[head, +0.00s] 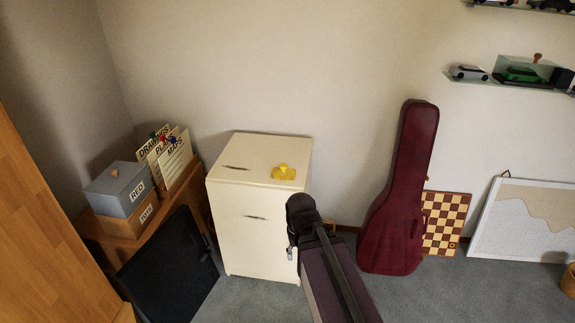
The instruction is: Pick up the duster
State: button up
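The duster appears to be the small yellow crumpled thing (283,172) lying on top of a cream cabinet (252,230), near the right side of its top. Nothing touches it from above. My dark arm rises from the bottom of the head view to a black joint in front of the cabinet's right edge, below and to the right of the yellow thing.
Left of the cabinet, a low wooden unit holds a grey box (118,190) marked RED and folders (170,155). A black panel (170,268) leans there. Right stand a dark red guitar case (402,190), a chessboard (446,222) and a whitish board (530,222). Shelves with model cars hang upper right.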

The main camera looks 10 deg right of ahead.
aim_at(282, 172)
jog(key=z, duration=0.1)
jog(key=i, duration=0.85)
jog(key=z, duration=0.05)
